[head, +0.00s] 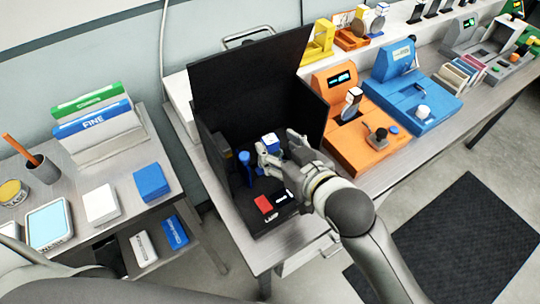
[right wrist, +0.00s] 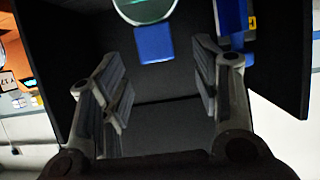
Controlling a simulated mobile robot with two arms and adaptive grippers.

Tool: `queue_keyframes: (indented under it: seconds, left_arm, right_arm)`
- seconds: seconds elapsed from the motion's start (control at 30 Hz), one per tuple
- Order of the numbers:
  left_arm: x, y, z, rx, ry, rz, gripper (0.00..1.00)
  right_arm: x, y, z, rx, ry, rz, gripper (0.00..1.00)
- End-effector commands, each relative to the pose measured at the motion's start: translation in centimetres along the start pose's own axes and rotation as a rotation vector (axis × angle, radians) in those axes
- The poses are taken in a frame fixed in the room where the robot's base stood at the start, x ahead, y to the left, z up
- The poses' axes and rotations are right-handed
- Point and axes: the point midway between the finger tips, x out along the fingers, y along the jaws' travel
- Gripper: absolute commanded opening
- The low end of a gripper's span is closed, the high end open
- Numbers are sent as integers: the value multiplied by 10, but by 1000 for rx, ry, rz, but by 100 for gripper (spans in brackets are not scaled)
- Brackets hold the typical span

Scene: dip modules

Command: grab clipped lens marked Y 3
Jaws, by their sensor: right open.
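In the right wrist view a round, pale lens with a green rim (right wrist: 145,9) sits on a blue clip or block (right wrist: 153,43) at the top of the picture. Its top is cut off and I can read no Y 3 mark on it. My right gripper (right wrist: 158,92) is open, with its fingers apart and nothing between them; the lens lies beyond the fingertips. In the head view my right gripper (head: 279,150) is inside the black box (head: 238,88), beside a blue-and-white piece (head: 269,140). My left gripper is not in view.
The black box has tall walls at back and sides. The left table holds a blue block (head: 152,182) and folders.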

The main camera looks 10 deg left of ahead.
Motion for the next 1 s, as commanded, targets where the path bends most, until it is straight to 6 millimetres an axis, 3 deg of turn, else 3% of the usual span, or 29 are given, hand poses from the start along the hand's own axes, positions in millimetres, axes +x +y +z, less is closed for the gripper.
queue_keyframes:
  seconds: [0.43, 0.77, 1.0]
  left_arm:
    - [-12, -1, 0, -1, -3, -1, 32]
    - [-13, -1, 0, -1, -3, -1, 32]
    - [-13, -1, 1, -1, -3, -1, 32]
  right_arm:
    - [46, 2, 1, 0, 0, 1, 57]
    - [54, 2, 2, 0, -1, 1, 57]
    - [54, 2, 2, 0, -1, 1, 30]
